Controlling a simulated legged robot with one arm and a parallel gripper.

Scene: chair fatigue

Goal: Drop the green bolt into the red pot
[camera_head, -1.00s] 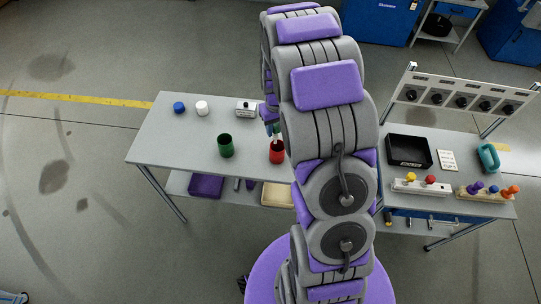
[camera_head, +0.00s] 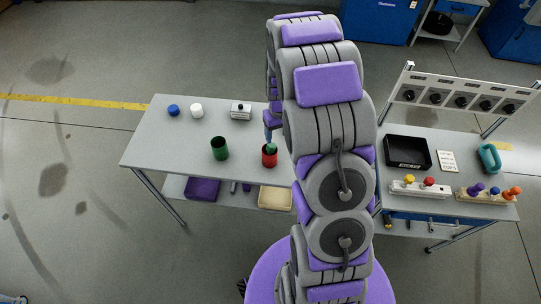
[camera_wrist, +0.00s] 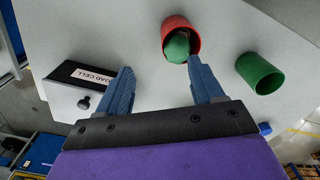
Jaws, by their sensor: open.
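The red pot (camera_head: 269,160) stands upright on the left table, and it also shows in the wrist view (camera_wrist: 168,26). The green bolt (camera_wrist: 178,46) is inside the red pot, with its rounded end showing at the mouth; its green top also shows in the head view (camera_head: 271,148). My gripper (camera_wrist: 160,66) is open with nothing between its fingers. In the wrist view its right finger is close by the pot's mouth; I cannot tell whether they touch. In the head view my arm hides most of the gripper.
A green pot (camera_head: 220,153) stands left of the red one. A load cell box (camera_head: 241,111), a white cap (camera_head: 197,110) and a blue cap (camera_head: 173,110) are at the table's back. The right table holds a black tray (camera_head: 408,164) and coloured knobs.

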